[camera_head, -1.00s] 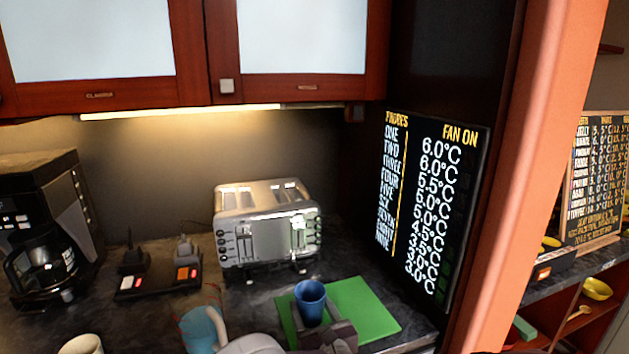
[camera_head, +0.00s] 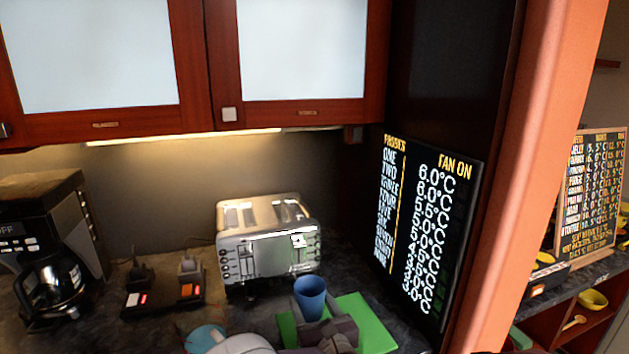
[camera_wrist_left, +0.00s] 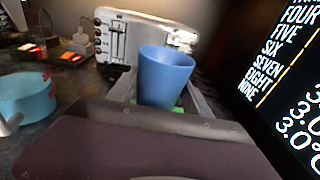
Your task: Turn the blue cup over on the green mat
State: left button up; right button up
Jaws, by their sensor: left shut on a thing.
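The blue cup (camera_head: 310,299) is upright in the head view, with its open mouth facing up, over the green mat (camera_head: 372,322). My left gripper (camera_head: 318,318) is shut on the cup, with its jaws around the cup's sides. My right gripper is not in view.
A silver toaster (camera_head: 268,246) stands just behind the mat.

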aim_at(315, 298)
pick_arm(q)
notch_tip(315, 298, up, 3)
jog(key=shift+f+p, duration=0.1)
jog(key=shift+p, duration=0.65)
jog(key=shift+f, duration=0.1)
jog(key=m+p, duration=0.2)
jog(key=p, duration=0.1)
jog(key=r+m+p, duration=0.1)
jog(key=m+p, duration=0.1)
jog(key=p, duration=0.2)
jog(key=shift+m+y, duration=0.3)
jog(key=shift+f+m, duration=0.25)
jog(key=shift+m, duration=0.15)
jog(key=shift+f, duration=0.3)
